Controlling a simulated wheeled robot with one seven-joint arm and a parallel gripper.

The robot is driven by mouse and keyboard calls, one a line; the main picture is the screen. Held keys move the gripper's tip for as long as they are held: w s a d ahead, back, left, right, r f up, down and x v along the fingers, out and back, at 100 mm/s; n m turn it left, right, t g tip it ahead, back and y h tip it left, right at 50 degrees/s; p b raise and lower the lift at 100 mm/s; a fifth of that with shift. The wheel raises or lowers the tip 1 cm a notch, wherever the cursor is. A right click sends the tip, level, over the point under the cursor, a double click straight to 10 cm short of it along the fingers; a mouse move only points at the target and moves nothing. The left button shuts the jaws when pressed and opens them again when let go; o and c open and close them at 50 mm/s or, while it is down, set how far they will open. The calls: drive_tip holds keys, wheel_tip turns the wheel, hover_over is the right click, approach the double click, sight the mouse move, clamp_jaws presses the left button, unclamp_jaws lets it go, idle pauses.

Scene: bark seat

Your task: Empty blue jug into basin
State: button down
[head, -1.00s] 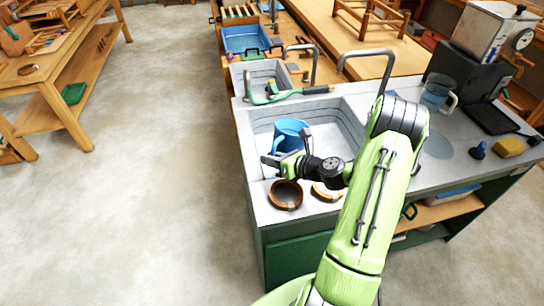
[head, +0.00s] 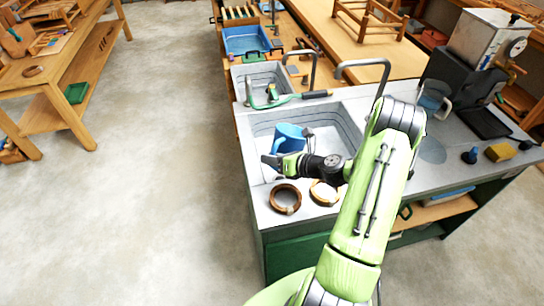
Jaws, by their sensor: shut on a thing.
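The blue jug (head: 287,137) is over the large grey basin (head: 340,122) in the head view and looks tilted. My gripper (head: 272,164) is at the jug's near side, shut on it; its fingertips are small and partly hidden. The lower part of the jug is hidden behind my gripper. I cannot see what is inside the jug or whether anything flows out.
Two round brown rings or bowls (head: 285,198) sit on the counter's front edge, below my gripper. A tall grey tap (head: 362,64) rises behind the basin.

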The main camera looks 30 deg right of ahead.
sight(277, 141)
drive_tip(key=shift+w+d+r+m+g+y+p, duration=0.1)
drive_tip(key=shift+r+m+g+y+p, duration=0.15)
drive_tip(key=shift+r+p, duration=0.85)
drive_tip(key=shift+w+d+r+m+g+y+p, duration=0.15)
drive_tip(key=shift+r+m+p, duration=0.3)
drive_tip(key=shift+p, duration=1.05)
drive_tip(key=shift+s+r, duration=0.1)
drive_tip(key=shift+d+r+m+y+p, duration=0.2)
drive_tip(key=shift+r+p, duration=0.25)
drive_tip(key=shift+p, duration=0.25)
drive_tip(key=shift+d+r+m+y+p, duration=0.2)
drive_tip(key=shift+r+p, duration=0.2)
drive_tip(key=shift+p, duration=0.25)
drive_tip(key=shift+w+d+r+p, duration=0.15)
drive_tip(key=shift+w+r+p, duration=0.1)
drive_tip(key=shift+p, duration=0.1)
drive_tip(key=shift+d+r+m+p, duration=0.2)
drive_tip(key=shift+r+m+p, duration=0.15)
drive_tip(key=shift+p, duration=0.1)
drive_tip(key=shift+w+d+r, duration=0.1)
drive_tip(key=shift+r, duration=0.05)
drive_tip(key=shift+d+r+y+p, duration=0.15)
drive_tip(key=shift+r+y+p, duration=0.15)
drive_tip(key=shift+p, duration=0.2)
drive_tip(key=shift+w+d+r+m+p, duration=0.1)
drive_tip(key=shift+d+r+m+p, duration=0.05)
drive_tip(key=shift+r+m+p, duration=0.2)
